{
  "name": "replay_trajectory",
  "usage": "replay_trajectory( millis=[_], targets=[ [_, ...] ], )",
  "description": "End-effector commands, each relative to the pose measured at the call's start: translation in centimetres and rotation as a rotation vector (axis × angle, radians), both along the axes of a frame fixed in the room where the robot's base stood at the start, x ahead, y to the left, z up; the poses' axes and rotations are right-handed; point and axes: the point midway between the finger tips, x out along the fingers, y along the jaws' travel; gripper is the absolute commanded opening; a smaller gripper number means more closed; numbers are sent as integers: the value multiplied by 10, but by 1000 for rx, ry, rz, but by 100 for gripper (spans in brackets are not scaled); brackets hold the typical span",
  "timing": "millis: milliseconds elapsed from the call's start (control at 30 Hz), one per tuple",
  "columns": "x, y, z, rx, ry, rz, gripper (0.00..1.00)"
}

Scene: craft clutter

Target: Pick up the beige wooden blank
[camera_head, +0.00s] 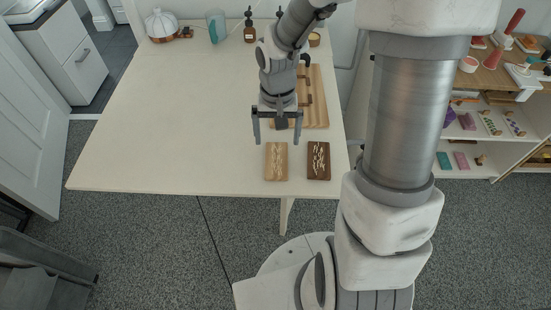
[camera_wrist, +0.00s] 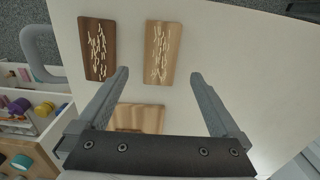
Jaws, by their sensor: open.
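The beige wooden blank (camera_head: 276,161) is a light rectangular block with pale carved marks, lying flat near the front edge of the white table. It also shows in the wrist view (camera_wrist: 161,52), beyond the fingertips. A dark brown blank (camera_head: 318,160) with similar marks lies just to its right; in the wrist view it is on the left (camera_wrist: 98,48). My gripper (camera_head: 277,140) is open and empty, its two fingers spread wide. In the head view it appears just behind the beige blank. In the wrist view the fingers (camera_wrist: 161,80) point toward the beige blank without touching it.
A wooden board with handles (camera_head: 316,100) lies behind my gripper and shows partly between the fingers in the wrist view. Bottles, a glass and a white lidded pot (camera_head: 161,24) stand at the table's back. The table's left side (camera_head: 150,130) is clear. Craft shelves (camera_head: 500,110) stand right.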

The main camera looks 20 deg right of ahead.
Motion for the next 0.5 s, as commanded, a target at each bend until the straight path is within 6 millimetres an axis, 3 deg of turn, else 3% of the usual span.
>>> replay_trajectory(
  millis=[100,367,500],
  targets=[
    [0,0,-23,1,3,1,100],
    [1,0,-41,0,1,1,100],
    [5,-1,-63,1,2,1,100]
  ],
)
